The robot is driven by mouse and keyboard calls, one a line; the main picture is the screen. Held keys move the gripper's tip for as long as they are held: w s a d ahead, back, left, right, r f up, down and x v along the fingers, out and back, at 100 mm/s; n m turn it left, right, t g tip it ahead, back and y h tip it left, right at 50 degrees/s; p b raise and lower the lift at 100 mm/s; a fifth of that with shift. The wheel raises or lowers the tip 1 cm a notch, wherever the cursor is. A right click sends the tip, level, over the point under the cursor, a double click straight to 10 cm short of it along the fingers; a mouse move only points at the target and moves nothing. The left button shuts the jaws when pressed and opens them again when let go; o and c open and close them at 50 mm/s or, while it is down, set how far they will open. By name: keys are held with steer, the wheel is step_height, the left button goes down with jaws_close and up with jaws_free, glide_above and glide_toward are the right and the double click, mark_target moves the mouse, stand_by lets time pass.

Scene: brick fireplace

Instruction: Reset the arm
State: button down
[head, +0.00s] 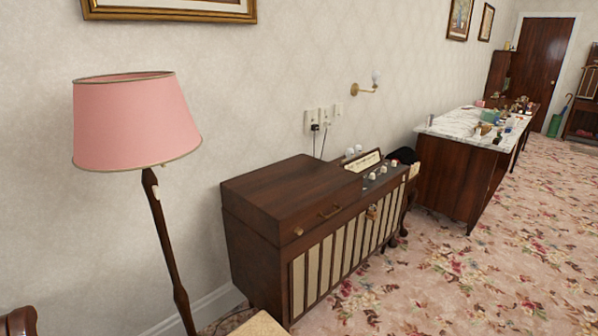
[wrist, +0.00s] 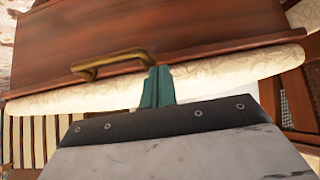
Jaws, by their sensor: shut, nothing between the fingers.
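My gripper (wrist: 157,88) shows in the wrist view as two green fingers side by side, shut with nothing between them. The fingertips are close to the edge of a brown wooden panel (wrist: 190,25) with a brass handle (wrist: 110,62) just left of them. I cannot tell whether they touch it. A cream patterned surface (wrist: 215,80) lies around and behind the fingers. My gripper and arm do not show in the head view.
In the head view, a wooden radio cabinet (head: 285,190) stands against the wall. A floor lamp with a pink shade (head: 135,125) is at left. A marble-topped counter (head: 465,127) is further back. The flowered carpet (head: 500,270) at right is clear.

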steer(key=s+d+f+g+h, duration=0.2)
steer(key=s+d+g+h, duration=0.25)
steer(key=s+d, duration=0.2)
steer(key=w+r+m+g+h, duration=0.15)
steer(key=w+r, duration=0.25)
steer(key=r, duration=0.8)
steer(key=w+r+g+h, duration=0.2)
steer(key=w+r, duration=0.1)
steer(key=r, duration=0.9)
steer(key=w+d+r+m+g, duration=0.15)
steer(key=d+r, duration=0.25)
steer(key=r, duration=0.8)
steer(key=w+d+r, duration=0.3)
steer(key=d+r, duration=0.1)
steer(key=r, duration=0.8)
steer(key=s+d+r+m+t, duration=0.1)
steer(key=s+d+r+m, duration=0.1)
steer(key=d+r, duration=0.4)
steer(key=s+d+r+m+t+y, duration=0.1)
steer(key=s+d+r+m+t, duration=0.1)
steer(key=s+d+r, duration=0.2)
steer(key=s+d+r+m+t+y, duration=0.1)
steer(key=s+d+r+m+t, duration=0.1)
steer(key=d+r, duration=0.7)
step_height(320, 180, up, 9)
steer(key=shift+s+d+f, duration=0.1)
steer(key=shift+s+d, duration=0.1)
steer(key=shift+s, duration=0.6)
